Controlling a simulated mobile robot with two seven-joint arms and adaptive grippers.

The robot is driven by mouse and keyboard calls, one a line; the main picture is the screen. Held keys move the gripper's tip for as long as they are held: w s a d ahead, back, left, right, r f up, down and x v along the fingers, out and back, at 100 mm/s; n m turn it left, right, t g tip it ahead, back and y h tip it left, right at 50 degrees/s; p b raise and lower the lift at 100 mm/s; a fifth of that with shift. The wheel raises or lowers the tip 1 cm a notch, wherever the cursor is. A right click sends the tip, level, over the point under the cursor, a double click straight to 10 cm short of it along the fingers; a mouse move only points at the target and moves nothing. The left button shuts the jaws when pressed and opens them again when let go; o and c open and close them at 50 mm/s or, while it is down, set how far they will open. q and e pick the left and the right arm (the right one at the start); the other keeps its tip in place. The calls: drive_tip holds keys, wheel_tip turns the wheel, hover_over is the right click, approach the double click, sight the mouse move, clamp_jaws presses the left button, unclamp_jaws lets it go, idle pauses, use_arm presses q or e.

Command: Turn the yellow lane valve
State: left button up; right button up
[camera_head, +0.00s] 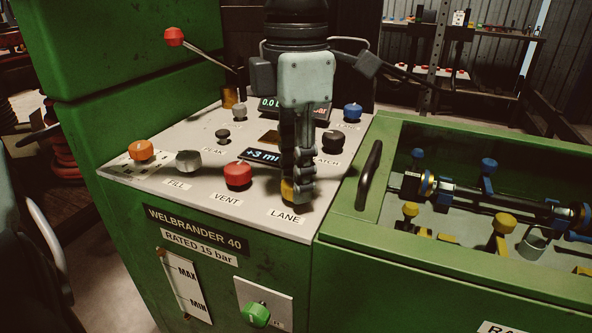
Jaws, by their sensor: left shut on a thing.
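The yellow lane valve (288,191) is at the front right of the grey control panel, just above the LANE label (285,215). Only a small yellow part of it shows; the rest is hidden behind my fingers. My left gripper (299,187) reaches down from above, with its dark fingers closed on the valve. My right gripper is not in view.
A red VENT knob (238,175) stands close left of the gripper, and a black knob (333,142) close right. Grey (188,161), orange (141,150) and blue (352,111) knobs stand farther off. A black handle (369,175) rises on the green trough (345,215) at right.

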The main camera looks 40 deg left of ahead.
use_arm(q)
drive_tip(key=m+b, duration=0.1)
drive_tip(key=m, duration=0.1)
drive_tip(key=shift+m, duration=0.3)
drive_tip(key=m+b, duration=0.1)
drive_tip(key=m, duration=0.1)
drive_tip(key=shift+m, duration=0.3)
drive_tip(key=m, duration=0.2)
drive_tip(key=shift+m, duration=0.4)
drive_tip(key=m, duration=0.2)
drive_tip(key=shift+m, duration=0.4)
drive_tip(key=m, duration=0.4)
drive_tip(key=shift+m, duration=1.2)
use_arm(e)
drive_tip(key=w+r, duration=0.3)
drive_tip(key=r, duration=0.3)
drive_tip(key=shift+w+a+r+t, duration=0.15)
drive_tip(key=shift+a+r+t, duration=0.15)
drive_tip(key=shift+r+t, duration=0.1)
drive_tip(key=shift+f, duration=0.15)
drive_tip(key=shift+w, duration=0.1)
